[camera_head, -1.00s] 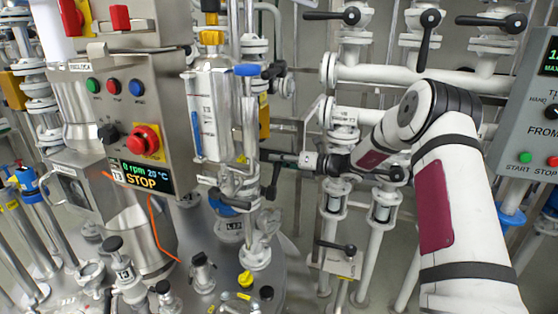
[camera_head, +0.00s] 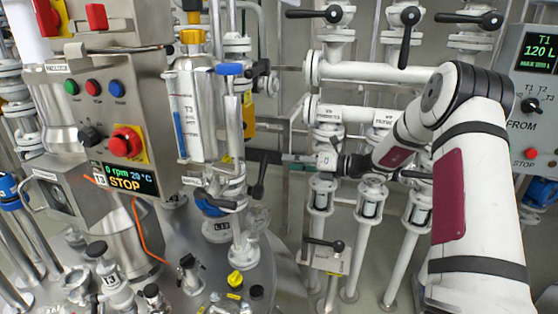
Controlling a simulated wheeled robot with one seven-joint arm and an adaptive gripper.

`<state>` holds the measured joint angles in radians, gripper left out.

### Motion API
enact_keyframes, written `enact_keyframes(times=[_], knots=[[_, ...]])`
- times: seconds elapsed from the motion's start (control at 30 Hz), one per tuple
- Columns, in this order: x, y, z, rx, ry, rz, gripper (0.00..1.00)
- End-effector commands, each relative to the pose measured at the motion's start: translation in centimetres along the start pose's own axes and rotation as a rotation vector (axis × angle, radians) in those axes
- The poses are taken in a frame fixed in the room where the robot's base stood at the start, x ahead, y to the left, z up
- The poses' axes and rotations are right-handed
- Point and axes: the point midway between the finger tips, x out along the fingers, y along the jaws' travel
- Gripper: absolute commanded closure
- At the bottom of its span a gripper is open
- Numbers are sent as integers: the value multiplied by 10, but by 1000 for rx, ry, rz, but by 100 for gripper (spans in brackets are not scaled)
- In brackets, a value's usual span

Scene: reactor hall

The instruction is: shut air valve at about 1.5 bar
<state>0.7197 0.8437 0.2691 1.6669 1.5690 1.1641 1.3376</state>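No valve can be read as the air valve with certainty. A black lever handle (camera_head: 263,176) hangs beside the glass-and-metal column, close to the end of my arm. My arm reaches in from the right, and my gripper (camera_head: 272,157) points left toward this lever at about mid-picture. The gripper is small, dark and partly lost against the fittings. I cannot tell whether its fingers touch the lever or whether they are open or shut. No pressure reading in bar is legible.
The control box (camera_head: 107,115) at left shows "0 rpm 20 °C STOP". A column (camera_head: 196,115) with a blue level strip stands beside it. White pipes with black-levered valves (camera_head: 404,30) cross the back. Another panel (camera_head: 541,95) stands at far right. Steel vessel-top fittings fill the lower left.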

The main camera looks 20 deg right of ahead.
Motion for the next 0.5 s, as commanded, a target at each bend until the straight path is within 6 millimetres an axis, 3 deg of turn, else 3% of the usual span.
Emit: enact_keyframes(times=[0.2, 0.5], knots=[[-19, 0, 0, 0, -1, 0, 61], [-21, 0, 0, 0, 0, 0, 61]])
